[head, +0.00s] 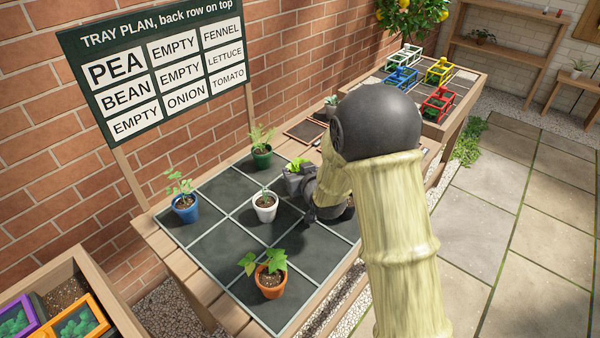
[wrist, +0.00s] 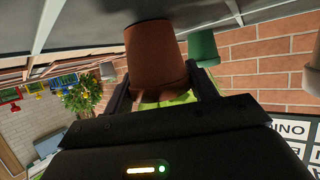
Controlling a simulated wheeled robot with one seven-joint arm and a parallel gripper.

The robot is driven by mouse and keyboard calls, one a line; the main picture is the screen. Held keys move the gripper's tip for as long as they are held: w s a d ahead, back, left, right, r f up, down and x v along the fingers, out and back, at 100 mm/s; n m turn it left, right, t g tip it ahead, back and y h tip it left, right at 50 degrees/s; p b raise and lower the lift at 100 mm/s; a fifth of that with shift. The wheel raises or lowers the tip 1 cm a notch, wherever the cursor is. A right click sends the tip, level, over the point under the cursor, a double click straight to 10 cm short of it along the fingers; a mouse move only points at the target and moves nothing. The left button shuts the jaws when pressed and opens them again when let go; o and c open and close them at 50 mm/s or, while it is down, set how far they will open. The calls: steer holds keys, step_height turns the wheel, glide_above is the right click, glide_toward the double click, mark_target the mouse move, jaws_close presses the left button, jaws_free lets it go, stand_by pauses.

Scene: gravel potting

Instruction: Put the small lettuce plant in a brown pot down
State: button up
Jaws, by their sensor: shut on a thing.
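The small lettuce plant shows as light green leaves (head: 295,164) at my gripper in the head view. My gripper (head: 296,182) is over the right part of the dark tray (head: 212,247), right of the white pot. The wrist view, which is upside down, shows the lettuce's brown pot (wrist: 156,55) between the two fingers (wrist: 157,88), upright with green leaves at its rim. The fingers are shut on it. Its base is close to the tray surface; I cannot tell whether it touches. In the head view the pot is hidden by the gripper.
The tray also holds a blue pot (head: 186,209), a green pot (head: 262,157), a white pot (head: 265,209) and an orange pot (head: 270,282), each with a plant. A sign (head: 155,65) stands behind. Small coloured crates (head: 438,104) stand on the far bench.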

steer(key=shift+f, duration=0.15)
steer(key=o, duration=1)
steer(key=shift+o, duration=0.2)
steer(key=shift+r, duration=0.25)
steer(key=v, duration=1.2)
steer(key=shift+f, duration=0.1)
